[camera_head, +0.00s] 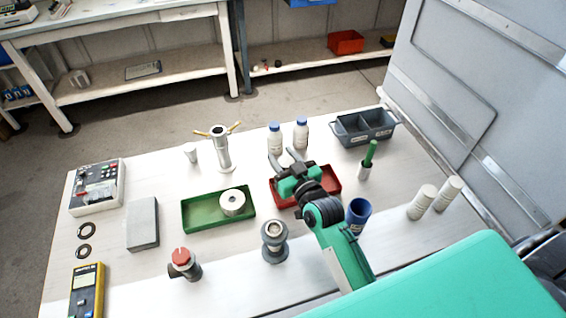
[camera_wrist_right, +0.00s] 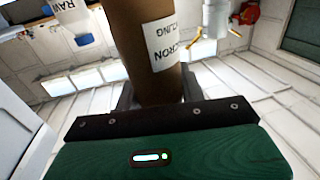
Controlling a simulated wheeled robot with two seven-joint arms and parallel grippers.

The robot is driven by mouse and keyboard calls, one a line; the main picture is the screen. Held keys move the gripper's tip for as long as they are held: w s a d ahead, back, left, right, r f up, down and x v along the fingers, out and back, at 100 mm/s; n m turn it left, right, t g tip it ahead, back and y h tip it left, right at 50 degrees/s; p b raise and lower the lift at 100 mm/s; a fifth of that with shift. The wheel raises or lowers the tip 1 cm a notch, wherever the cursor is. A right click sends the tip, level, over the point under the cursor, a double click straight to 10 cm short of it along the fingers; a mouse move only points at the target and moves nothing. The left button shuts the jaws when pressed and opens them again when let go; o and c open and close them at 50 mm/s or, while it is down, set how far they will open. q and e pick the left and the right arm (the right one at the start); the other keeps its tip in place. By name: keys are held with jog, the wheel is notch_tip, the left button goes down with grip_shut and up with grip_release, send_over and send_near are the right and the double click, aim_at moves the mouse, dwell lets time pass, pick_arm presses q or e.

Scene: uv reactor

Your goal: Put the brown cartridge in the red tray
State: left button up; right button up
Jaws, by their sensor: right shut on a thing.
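My right gripper (camera_head: 285,157) is shut on the brown cartridge (camera_wrist_right: 145,45), which fills the space between the fingers in the right wrist view. The cartridge is a brown cylinder with a white printed label. In the head view only a pale bit shows between the fingers, and my gripper hides the rest. The red tray (camera_head: 330,181) lies on the table under and around the gripper, partly covered by my wrist. I cannot tell how high the cartridge is above it. My left gripper is not in view.
A green tray (camera_head: 187,217) holding a white ring-shaped roll (camera_head: 232,203) lies left. White bottles (camera_head: 274,138) stand behind the gripper. A blue cup (camera_head: 358,212), a green-handled tool (camera_head: 369,154) and a grey divided bin (camera_head: 350,138) stand right. A grey fitting (camera_head: 275,247) stands in front.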

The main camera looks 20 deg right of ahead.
notch_tip(320, 180, down, 2)
jog(key=shift+f, duration=0.25)
jog(key=shift+f, duration=0.15)
jog(key=o, duration=1.3)
jog(key=shift+s, duration=0.1)
